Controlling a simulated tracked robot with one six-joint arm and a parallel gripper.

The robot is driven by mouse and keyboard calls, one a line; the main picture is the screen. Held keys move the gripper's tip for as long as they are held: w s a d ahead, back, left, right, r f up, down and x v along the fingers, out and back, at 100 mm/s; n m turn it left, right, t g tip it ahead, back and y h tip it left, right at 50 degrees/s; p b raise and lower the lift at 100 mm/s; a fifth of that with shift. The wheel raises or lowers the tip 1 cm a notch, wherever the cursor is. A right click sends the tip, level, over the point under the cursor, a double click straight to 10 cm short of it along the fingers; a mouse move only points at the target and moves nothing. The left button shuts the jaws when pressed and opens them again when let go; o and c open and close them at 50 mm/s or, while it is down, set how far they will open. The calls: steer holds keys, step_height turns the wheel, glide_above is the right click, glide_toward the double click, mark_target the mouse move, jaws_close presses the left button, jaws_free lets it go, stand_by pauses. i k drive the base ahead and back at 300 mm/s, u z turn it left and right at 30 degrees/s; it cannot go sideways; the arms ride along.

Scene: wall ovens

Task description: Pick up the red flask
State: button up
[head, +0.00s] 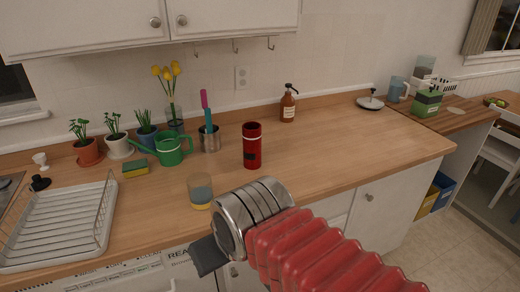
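The red flask (252,152) stands upright on the wooden counter (330,160), right of the metal utensil cup. It is a red cylinder with a pale band near the top and a dark label low on its front. My gripper (207,256) shows only as a dark piece past the silver wrist of my arm, low in the picture and in front of the counter edge. It is apart from the flask, nearer to me and lower in the picture. Its fingers are mostly hidden, so I cannot see whether it is open or shut.
A glass (200,191) stands near the front edge, left of the flask. A brown bottle (288,104) is behind right. A dish rack (60,227) is at left. Counter right of the flask is clear.

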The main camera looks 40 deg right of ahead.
mark_target(252, 131)
steer(key=z, duration=0.05)
steer(key=k, duration=1)
steer(key=u, duration=0.2)
steer(key=i, duration=1.5)
steer(key=u, duration=0.05)
